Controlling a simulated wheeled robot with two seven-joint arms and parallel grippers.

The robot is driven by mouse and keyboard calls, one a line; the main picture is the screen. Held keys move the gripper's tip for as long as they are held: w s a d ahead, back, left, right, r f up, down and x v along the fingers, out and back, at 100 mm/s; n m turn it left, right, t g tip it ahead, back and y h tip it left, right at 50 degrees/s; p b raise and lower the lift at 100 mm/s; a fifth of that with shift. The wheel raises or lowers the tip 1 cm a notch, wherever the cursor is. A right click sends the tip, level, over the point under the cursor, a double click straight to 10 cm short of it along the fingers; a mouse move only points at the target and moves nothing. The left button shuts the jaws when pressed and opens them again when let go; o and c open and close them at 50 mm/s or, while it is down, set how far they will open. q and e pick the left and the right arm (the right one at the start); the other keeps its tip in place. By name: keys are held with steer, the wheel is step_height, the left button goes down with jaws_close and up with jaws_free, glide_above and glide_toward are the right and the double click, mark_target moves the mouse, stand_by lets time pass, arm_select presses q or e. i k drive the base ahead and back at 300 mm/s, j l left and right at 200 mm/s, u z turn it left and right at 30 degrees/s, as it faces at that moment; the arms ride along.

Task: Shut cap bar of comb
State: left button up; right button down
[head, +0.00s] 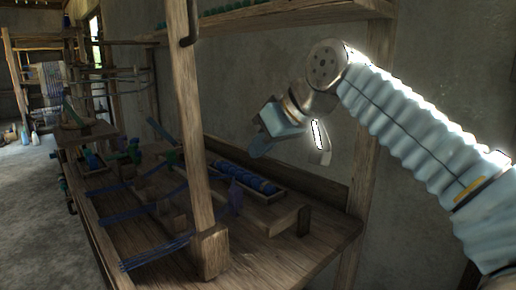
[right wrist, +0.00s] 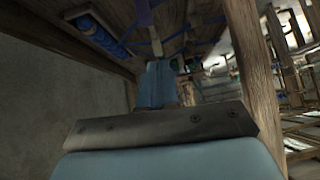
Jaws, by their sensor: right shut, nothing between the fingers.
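My right gripper (head: 257,149) hangs in the air near the wall, above the back of the wooden bench (head: 262,265). It is shut and empty, its light-blue fingers pointing down and left. In the right wrist view its fingers (right wrist: 158,84) are together, with the bench behind them. I cannot pick out the comb or its cap bar with certainty; a wooden block with an open end (head: 284,222) sits on the bench below the gripper. My left gripper is not in view.
A thick upright post (head: 200,130) stands left of the gripper. A tray of blue spools (head: 250,181) lies below it; the spools also show in the right wrist view (right wrist: 103,38). Blue bands (head: 155,252) cross the bench. A shelf (head: 290,18) is overhead.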

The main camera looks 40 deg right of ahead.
mark_target(182, 24)
steer(key=k+l, duration=0.15)
steer(key=k, duration=0.35)
steer(key=k+l, duration=0.15)
steer(key=k, duration=0.3)
steer(key=k+l, duration=0.15)
steer(key=k, duration=0.35)
